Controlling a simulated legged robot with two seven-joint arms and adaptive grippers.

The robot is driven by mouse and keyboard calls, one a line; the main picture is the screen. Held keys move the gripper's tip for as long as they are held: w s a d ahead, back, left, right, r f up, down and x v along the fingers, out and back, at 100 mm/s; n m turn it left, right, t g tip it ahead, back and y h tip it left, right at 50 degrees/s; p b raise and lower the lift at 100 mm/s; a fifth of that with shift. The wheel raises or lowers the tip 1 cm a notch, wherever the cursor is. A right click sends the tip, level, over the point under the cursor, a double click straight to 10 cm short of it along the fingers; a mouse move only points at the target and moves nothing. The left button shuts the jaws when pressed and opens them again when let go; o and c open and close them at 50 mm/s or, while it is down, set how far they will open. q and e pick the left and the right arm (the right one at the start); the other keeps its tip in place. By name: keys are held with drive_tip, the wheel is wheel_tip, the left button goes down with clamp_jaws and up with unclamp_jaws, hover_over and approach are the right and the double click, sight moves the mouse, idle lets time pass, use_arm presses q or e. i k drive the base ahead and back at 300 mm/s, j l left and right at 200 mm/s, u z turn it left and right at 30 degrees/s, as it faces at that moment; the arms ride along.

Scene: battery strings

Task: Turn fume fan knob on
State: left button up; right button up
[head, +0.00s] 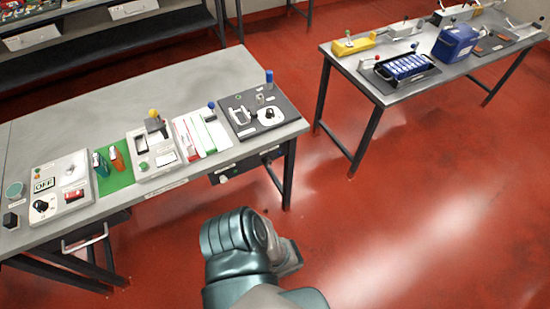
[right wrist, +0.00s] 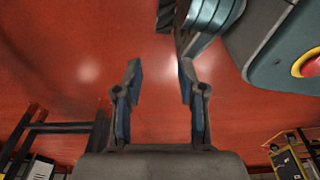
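A light grey panel (head: 72,190) lies at the left end of the near table. It carries a sign reading OFF (head: 44,185), a black rotary knob (head: 40,206), a red switch (head: 74,195) and a small lever (head: 69,170). I cannot read a fume fan label, but the black knob beside the OFF sign is the plainest knob. My right gripper (right wrist: 160,72) is open in the right wrist view, its fingers apart over red floor with nothing between them. It is well away from the panel. My left gripper is not seen.
The near table (head: 215,75) also holds a green mat (head: 114,180) with bottles, a white device (head: 153,152) and a dark board (head: 262,115). A second table (head: 345,68) at the upper right holds a blue box (head: 456,42). Red floor (head: 400,220) lies clear between.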

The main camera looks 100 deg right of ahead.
sight(266, 160)
drive_tip(key=z, duration=3.1)
